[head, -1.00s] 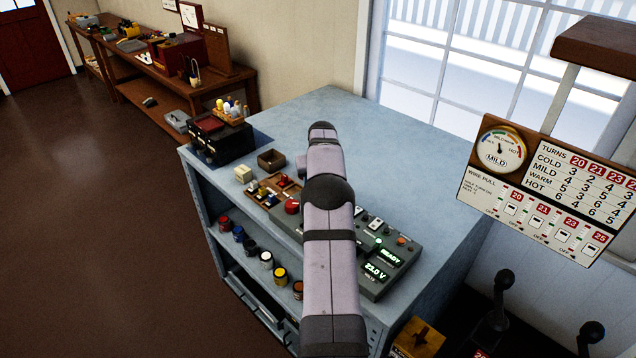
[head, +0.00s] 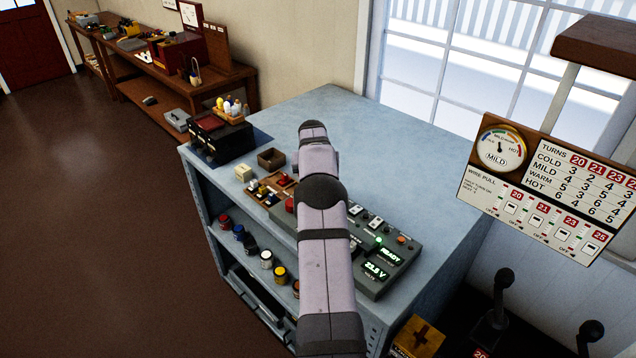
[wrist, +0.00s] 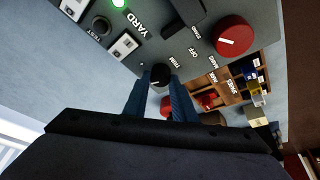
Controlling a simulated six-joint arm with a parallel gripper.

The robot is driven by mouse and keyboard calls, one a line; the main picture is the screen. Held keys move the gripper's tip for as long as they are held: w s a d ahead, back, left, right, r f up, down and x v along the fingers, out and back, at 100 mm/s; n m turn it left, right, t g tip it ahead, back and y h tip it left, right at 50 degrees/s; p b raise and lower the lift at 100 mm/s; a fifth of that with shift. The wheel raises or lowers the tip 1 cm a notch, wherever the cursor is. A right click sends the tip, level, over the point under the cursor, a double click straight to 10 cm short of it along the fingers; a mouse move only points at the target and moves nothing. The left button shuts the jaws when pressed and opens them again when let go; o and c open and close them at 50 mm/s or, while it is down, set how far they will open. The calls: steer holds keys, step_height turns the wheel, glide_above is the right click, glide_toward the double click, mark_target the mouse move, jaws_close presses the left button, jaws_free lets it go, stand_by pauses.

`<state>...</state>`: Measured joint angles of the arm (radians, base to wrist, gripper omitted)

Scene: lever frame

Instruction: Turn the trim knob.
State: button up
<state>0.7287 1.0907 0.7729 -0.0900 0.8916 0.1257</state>
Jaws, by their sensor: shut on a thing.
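The trim knob (wrist: 160,72) is a small dark round knob beside the TRIM label in the wrist view. My gripper (wrist: 160,86) has its two blue fingers on either side of the knob, shut on it. The knob sits on the grey control box (wrist: 227,11). In the head view my arm covers the knob, my gripper and part of the control box (head: 371,284).
A large red knob (wrist: 234,36) and a dark lever handle (wrist: 182,17) stand near the gripper on the panel. A wooden tray (wrist: 204,84) with small parts lies beside the box. The blue-grey bench top (head: 420,150) is clear behind.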

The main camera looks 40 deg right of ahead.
steer(key=shift+w+m+g+h+p, duration=0.15)
steer(key=shift+m+g+p, duration=0.25)
steer(key=shift+m, duration=0.6)
steer(key=shift+s+m+g+h+p, duration=0.1)
steer(key=shift+m+g+h+p, duration=0.2)
steer(key=shift+m, duration=0.7)
steer(key=o, duration=1)
steer(key=shift+o, duration=0.2)
steer(key=shift+r, duration=0.1)
steer(key=b+v, duration=0.3)
steer(key=v, duration=0.4)
steer(key=shift+r, duration=0.1)
